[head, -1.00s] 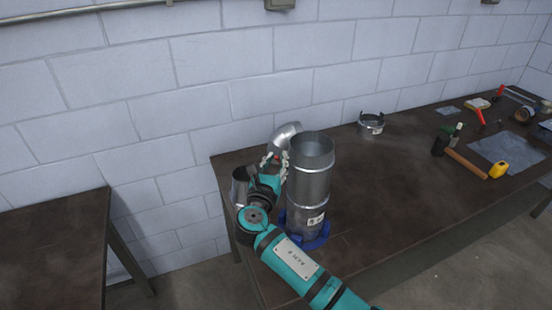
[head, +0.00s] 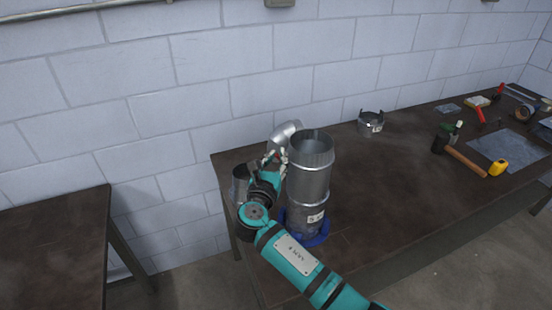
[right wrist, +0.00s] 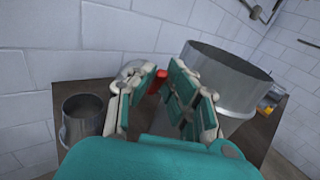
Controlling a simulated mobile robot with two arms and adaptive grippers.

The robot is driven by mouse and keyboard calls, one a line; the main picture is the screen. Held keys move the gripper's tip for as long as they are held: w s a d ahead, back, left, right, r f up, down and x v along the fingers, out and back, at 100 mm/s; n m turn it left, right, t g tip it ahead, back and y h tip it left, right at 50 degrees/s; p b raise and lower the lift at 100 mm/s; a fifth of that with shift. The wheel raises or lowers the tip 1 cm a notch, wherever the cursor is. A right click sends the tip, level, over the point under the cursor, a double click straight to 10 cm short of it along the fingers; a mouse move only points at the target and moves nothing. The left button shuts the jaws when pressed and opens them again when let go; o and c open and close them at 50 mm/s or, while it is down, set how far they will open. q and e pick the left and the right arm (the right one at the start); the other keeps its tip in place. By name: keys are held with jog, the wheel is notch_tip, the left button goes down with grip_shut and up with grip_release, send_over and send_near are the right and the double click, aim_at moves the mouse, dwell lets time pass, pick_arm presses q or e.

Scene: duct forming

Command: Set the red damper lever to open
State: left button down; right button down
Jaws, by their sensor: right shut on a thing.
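The tall grey metal duct (head: 308,182) stands upright in a blue ring-shaped base (head: 318,238) near the table's left end. The red damper lever shows as a small red patch (head: 268,158) at the duct's left side. In the right wrist view the red lever (right wrist: 157,84) shows between the finger pads, partly hidden. My right gripper (head: 277,158) reaches up on the duct's left side and is shut on the lever. The lever's exact angle is hidden by the fingers. My left gripper is in neither view.
A metal elbow (head: 284,134) is behind the gripper, and a short open metal cylinder (right wrist: 82,120) stands left of it. A collar with tabs (head: 370,124) sits at the back. A hammer (head: 463,157), yellow tape measure (head: 498,168) and other tools lie right. The table's middle is clear.

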jog(key=shift+w+r+g+p, duration=0.15)
jog(key=shift+r+g+p, duration=0.2)
jog(key=shift+p, duration=0.3)
jog(key=shift+w+d+r+g+y+p, duration=0.1)
jog(key=shift+w+r+g+y+p, duration=0.2)
jog(key=shift+g+y+p, duration=0.25)
jog(key=g, duration=0.1)
jog(key=w+g, duration=0.1)
jog(key=g+y, duration=0.1)
jog(key=shift+w+d+r, duration=0.3)
jog(key=shift+w+r, duration=0.05)
jog(key=shift+r, duration=0.05)
jog(key=shift+w+d+g, duration=0.15)
jog(key=shift+w+g, duration=0.25)
jog(key=shift+g, duration=0.4)
